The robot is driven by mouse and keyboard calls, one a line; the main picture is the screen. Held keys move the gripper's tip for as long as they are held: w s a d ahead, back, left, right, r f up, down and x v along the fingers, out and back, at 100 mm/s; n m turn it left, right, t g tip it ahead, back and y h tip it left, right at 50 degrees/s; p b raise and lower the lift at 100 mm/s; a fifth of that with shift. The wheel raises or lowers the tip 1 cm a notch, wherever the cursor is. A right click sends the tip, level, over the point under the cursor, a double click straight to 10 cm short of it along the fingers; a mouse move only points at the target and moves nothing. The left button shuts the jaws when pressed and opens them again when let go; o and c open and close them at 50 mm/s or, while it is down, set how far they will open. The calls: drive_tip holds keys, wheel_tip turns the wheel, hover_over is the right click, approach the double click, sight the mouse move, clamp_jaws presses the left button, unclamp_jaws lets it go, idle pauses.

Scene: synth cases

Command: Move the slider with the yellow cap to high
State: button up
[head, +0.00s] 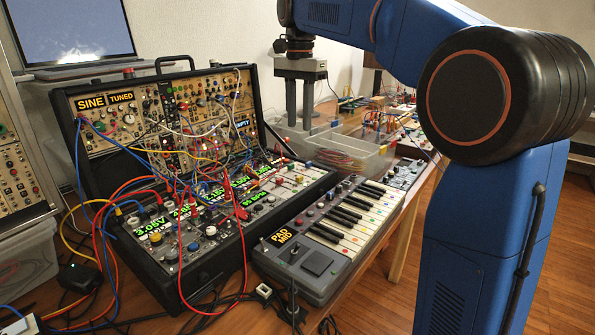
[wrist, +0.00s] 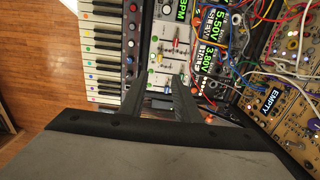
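A pale slider panel (wrist: 161,62) lies in front of my gripper in the wrist view, with several small coloured caps. A red cap (wrist: 176,43) is among them. I cannot clearly make out which cap is yellow, or its position along its track. The slider panel also shows in the head view (head: 290,180), on the right part of the synth case. My gripper (head: 300,126) hangs pointing down behind and above the panel. Its two grey fingers (wrist: 159,80) are apart with nothing held between them; they cover part of the panel in the wrist view.
A keyboard (head: 335,225) stands right of the case. Patch cables (head: 205,165) loop over the case's left and middle. The case's upright lid section (head: 170,110) rises behind. A clear bin (head: 345,150) stands behind the keyboard, near my gripper.

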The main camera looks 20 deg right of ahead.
sight(299, 176)
wheel_tip(299, 176, down, 16)
drive_tip(key=shift+r, duration=0.2)
idle(0.4)
clamp_jaws()
